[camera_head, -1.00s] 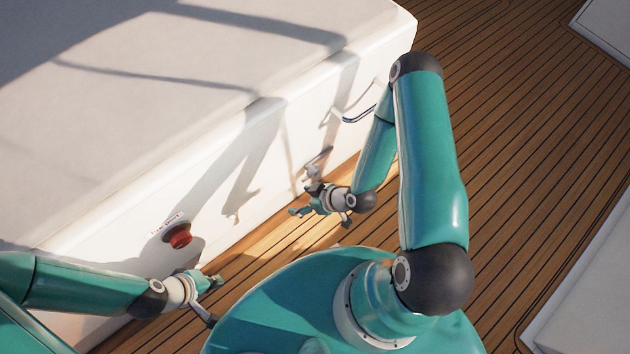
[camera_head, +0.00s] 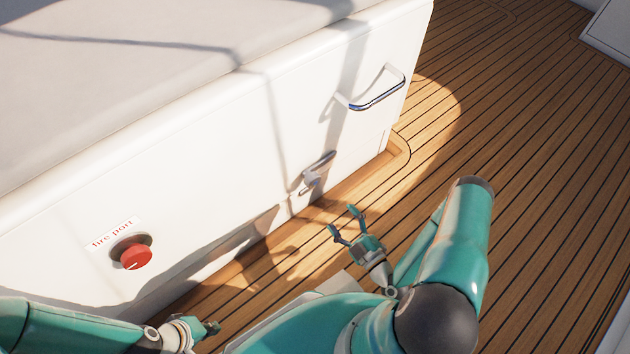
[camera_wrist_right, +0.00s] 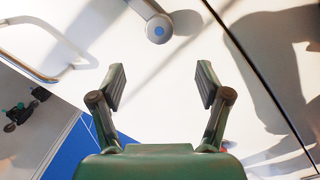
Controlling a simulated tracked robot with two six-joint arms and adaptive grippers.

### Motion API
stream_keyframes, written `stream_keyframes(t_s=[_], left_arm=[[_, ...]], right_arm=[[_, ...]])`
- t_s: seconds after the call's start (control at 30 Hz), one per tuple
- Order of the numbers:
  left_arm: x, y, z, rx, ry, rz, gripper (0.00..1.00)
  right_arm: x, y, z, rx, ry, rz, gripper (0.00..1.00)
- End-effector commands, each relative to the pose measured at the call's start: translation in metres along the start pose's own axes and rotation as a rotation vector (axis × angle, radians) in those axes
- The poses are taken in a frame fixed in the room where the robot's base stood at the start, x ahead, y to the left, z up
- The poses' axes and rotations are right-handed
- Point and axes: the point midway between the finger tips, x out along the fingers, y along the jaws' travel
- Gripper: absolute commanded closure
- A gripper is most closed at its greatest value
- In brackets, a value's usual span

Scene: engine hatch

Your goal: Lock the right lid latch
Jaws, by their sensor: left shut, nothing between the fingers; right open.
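The right lid latch (camera_head: 318,168) is a small metal lever on the white front panel of the hatch box, below and left of a metal handle. In the right wrist view, a latch part with a round end and blue centre (camera_wrist_right: 158,28) shows at the top, beyond the fingers. My right gripper (camera_head: 343,219) is open and empty, in front of and below the latch, apart from it. Its two spread fingers show in the right wrist view (camera_wrist_right: 160,80). My left gripper (camera_head: 212,328) is shut and empty at the bottom left, away from the latch.
The metal handle (camera_head: 378,92) sticks out from the panel above right of the latch; it also shows in the right wrist view (camera_wrist_right: 25,62). A red fire port knob (camera_head: 135,256) is at the panel's left. Wooden deck (camera_head: 520,130) lies clear to the right.

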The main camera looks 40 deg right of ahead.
Motion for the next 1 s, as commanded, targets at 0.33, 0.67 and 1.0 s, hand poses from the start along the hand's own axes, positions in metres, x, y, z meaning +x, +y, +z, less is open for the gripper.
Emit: stream_keyframes(t_s=[0.33,0.67,1.0], left_arm=[[0.022,-0.008,0.000,0.000,0.000,0.000,1.00],[0.040,-0.014,0.000,0.000,0.000,0.000,1.00],[0.045,-0.016,0.000,0.000,0.000,0.000,1.00]], right_arm=[[0.066,-0.003,-0.001,-0.003,0.010,-0.004,0.24],[0.130,-0.002,-0.001,0.000,0.005,0.000,0.24],[0.153,0.000,0.000,0.003,0.000,0.000,0.24]])
